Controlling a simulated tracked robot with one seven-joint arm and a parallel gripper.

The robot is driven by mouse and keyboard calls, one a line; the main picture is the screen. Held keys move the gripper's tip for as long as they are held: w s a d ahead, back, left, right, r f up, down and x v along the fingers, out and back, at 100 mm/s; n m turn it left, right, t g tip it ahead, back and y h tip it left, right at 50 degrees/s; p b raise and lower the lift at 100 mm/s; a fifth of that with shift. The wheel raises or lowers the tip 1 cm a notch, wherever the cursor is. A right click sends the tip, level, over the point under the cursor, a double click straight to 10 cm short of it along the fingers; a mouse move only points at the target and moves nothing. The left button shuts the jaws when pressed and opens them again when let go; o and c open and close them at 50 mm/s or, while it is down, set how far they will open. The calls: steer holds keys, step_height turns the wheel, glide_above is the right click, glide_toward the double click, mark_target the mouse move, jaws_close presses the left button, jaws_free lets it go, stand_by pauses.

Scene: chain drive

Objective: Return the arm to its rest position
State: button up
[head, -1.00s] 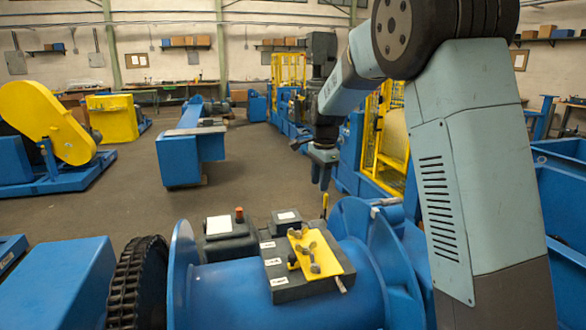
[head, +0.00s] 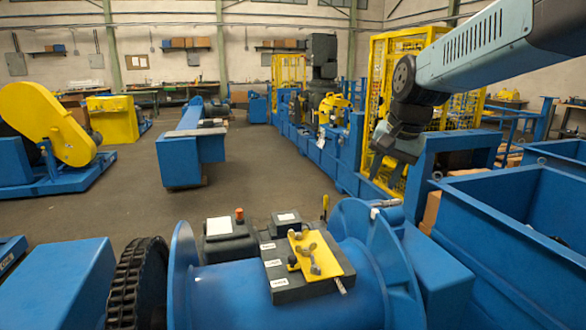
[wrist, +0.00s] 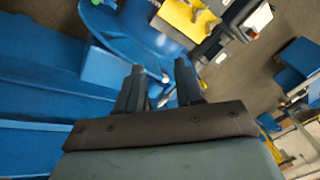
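My gripper (head: 388,173) hangs at the end of my grey-blue arm on the right in the head view, to the right of the blue drum (head: 240,290) and above the floor near the yellow cage. In the wrist view my gripper (wrist: 160,78) shows two dark fingers with a gap between them and nothing in the gap. The yellow plate with knobs (head: 318,252) lies on a dark box (head: 290,285) on top of the drum. It also shows at the top of the wrist view (wrist: 186,18). My gripper is apart from all of these.
An open blue bin (head: 500,205) stands at the right, close to my arm. A yellow mesh cage (head: 385,90) stands behind my gripper. A black chain (head: 135,285) runs at the drum's left. The floor in the middle (head: 260,180) is clear.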

steer(key=s+d+f+n+t, duration=0.1)
steer(key=s+d+n, duration=0.1)
steer(key=s, duration=0.6)
steer(key=s+d+f+n+t+h, duration=0.1)
steer(key=s+n, duration=0.2)
steer(key=s, duration=0.6)
steer(key=shift+d+f+n, duration=0.2)
steer(key=shift+d+n, duration=0.1)
steer(key=shift+d, duration=0.1)
